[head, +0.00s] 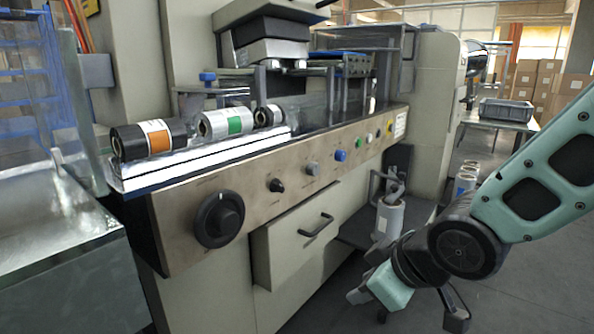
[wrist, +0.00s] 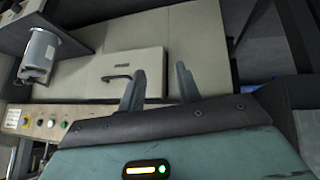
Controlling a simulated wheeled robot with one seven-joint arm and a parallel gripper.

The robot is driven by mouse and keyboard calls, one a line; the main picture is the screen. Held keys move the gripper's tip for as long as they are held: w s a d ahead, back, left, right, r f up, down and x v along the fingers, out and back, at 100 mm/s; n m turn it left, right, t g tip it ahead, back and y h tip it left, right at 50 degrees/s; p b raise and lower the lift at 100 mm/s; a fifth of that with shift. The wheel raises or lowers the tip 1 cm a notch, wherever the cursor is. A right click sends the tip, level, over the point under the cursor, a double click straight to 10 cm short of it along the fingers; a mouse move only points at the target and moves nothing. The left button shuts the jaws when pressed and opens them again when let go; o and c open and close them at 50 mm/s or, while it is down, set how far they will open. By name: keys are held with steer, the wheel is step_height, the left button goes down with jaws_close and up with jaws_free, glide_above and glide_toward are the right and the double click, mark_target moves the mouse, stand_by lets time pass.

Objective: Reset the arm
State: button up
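My arm, in pale green and dark grey, reaches in from the right in the head view. My gripper (head: 408,305) hangs low in front of the machine, at the right of its drawer. In the wrist view, the two grey fingers of my gripper (wrist: 160,88) stand apart with nothing between them. The wrapping machine (head: 185,225) has a beige front panel with a large black dial (head: 219,219), several buttons and a drawer with a dark handle (head: 316,226).
Rolls with an orange label (head: 157,139) and a green label (head: 228,124) lie on the machine's ledge. A grey bin (head: 506,109) sits on a back table. Open floor lies at the lower right.

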steer(key=s+d+r+m+g+h+p, duration=0.1)
steer(key=s+g+h, duration=0.15)
steer(key=s, duration=0.65)
steer(key=s+d+r+m+g+h, duration=0.15)
steer(key=s+g, duration=0.25)
steer(key=s, duration=0.5)
step_height(320, 180, up, 34)
steer(key=p, duration=3.5)
steer(key=shift+w+d+p, duration=0.15)
steer(key=shift+w+p, duration=0.1)
steer(key=shift+p, duration=0.05)
